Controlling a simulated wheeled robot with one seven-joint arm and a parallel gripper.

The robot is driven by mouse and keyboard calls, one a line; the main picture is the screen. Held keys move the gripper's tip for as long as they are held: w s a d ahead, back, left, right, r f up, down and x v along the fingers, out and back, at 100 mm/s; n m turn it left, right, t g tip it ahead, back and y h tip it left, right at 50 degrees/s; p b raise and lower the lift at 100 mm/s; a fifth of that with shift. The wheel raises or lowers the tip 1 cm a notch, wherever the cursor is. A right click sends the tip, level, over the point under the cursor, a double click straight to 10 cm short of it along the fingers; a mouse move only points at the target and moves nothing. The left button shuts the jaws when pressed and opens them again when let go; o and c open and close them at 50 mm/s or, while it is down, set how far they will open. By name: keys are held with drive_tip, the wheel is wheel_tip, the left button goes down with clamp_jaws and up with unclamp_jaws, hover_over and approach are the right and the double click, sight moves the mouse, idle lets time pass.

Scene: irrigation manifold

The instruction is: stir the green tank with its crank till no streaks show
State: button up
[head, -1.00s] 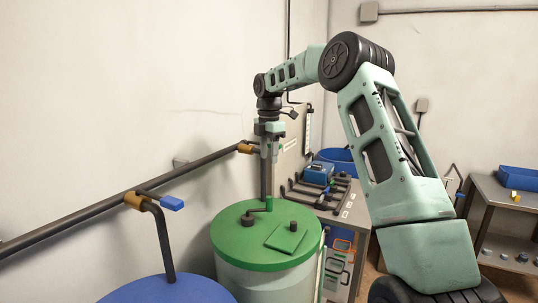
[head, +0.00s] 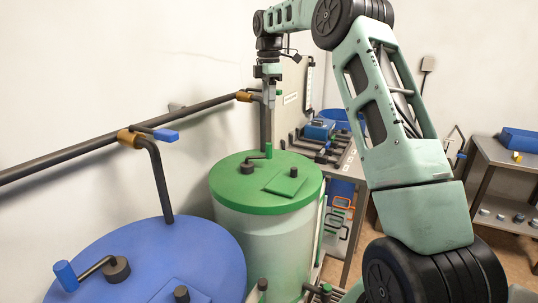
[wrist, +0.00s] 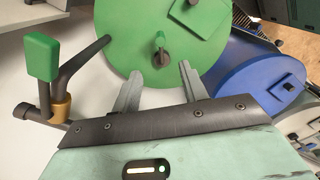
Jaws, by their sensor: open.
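The green tank has a round green lid (head: 230,192) on a pale, translucent wall (head: 265,245) that looks greener lower down; I cannot make out distinct streaks. Its crank has a dark hub (head: 247,168) and an upright green handle (head: 268,150) on the lid. The crank also shows in the wrist view, with its handle (wrist: 160,38) beyond the fingertips. My gripper (head: 267,102) is above the crank handle, pointing down, apart from it. In the wrist view my gripper (wrist: 158,85) has its fingers spread, with nothing between them.
A blue-lidded tank (head: 205,245) with its own crank (head: 115,268) stands in front at left. A pipe (head: 60,160) with a blue-handled valve (head: 165,135) runs along the wall. A green valve handle (wrist: 40,57) shows in the wrist view. A bench (head: 345,165) stands behind the green tank.

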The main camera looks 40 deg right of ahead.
sight(269, 143)
wheel_tip(269, 143, down, 17)
drive_tip(key=shift+p, duration=1.2)
clamp_jaws()
